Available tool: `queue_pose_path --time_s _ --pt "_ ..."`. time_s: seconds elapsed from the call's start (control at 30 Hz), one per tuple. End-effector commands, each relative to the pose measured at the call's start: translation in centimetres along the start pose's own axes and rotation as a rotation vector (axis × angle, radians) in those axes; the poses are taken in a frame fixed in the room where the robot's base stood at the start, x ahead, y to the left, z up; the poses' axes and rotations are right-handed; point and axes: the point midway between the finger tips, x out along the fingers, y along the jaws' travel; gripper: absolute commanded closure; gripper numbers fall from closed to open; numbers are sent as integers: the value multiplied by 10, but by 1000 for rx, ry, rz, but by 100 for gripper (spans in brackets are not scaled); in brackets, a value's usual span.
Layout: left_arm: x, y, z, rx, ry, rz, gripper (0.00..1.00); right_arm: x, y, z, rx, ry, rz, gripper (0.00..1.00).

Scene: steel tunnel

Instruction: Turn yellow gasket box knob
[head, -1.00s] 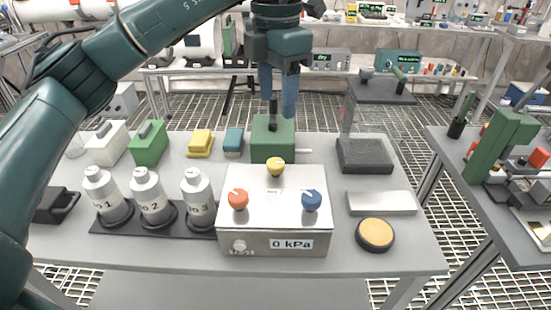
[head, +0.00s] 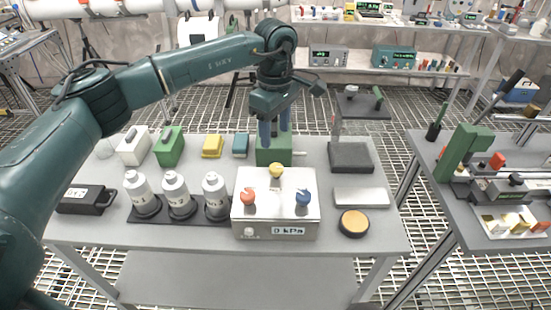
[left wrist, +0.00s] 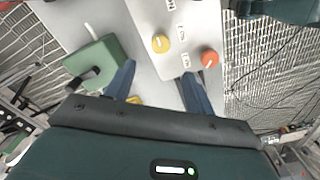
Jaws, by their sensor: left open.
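A steel box (head: 250,213) with a "0 kPa" display stands near the front of the table. On its top are a yellow knob (head: 276,170) at the back, a red knob (head: 248,196) front left and a blue knob (head: 303,197) front right. My left gripper (head: 274,136) points down behind the yellow knob, overlapping a green block in the picture. In the left wrist view its blue fingers (left wrist: 158,70) are spread with nothing between them. The yellow knob (left wrist: 160,43) lies beyond the fingertips, apart from them; the red knob (left wrist: 209,58) is to its right.
The green press-like block (head: 275,157) stands just behind the box. Several white bottles (head: 177,194) stand to its left. A dark round pad with an orange top (head: 353,222) and a flat grey slab (head: 361,197) lie to its right.

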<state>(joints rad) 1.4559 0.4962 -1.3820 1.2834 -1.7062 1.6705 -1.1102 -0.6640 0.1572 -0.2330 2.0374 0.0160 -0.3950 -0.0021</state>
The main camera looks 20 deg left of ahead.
Motion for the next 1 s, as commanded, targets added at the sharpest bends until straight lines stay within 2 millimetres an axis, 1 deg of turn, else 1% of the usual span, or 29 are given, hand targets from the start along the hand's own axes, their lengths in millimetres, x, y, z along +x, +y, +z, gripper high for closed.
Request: queue_pose_path --time_s 0.1,0.3,0.4,0.5,0.63,0.9,0.93,1.0 --pt "25 -1 0 -1 0 -5 46 -4 2 -4 1 -5 5 64" --pt "66 -1 1 -2 -1 -4 46 -6 5 -3 2 -20 14 64" --pt "81 -1 0 -2 -1 -3 46 -7 6 1 8 -33 18 64" --pt "92 0 0 -2 -1 -1 46 -7 5 0 14 -35 20 64" --pt "100 0 0 -2 0 0 46 -7 4 -1 20 -35 21 64" --pt "102 0 0 -2 0 1 46 -6 5 0 19 -36 22 64" --pt "102 0 0 -2 0 1 47 -6 5 0 19 -36 22 64" --pt "102 0 0 -2 0 1 53 -6 5 0 18 -36 22 64"
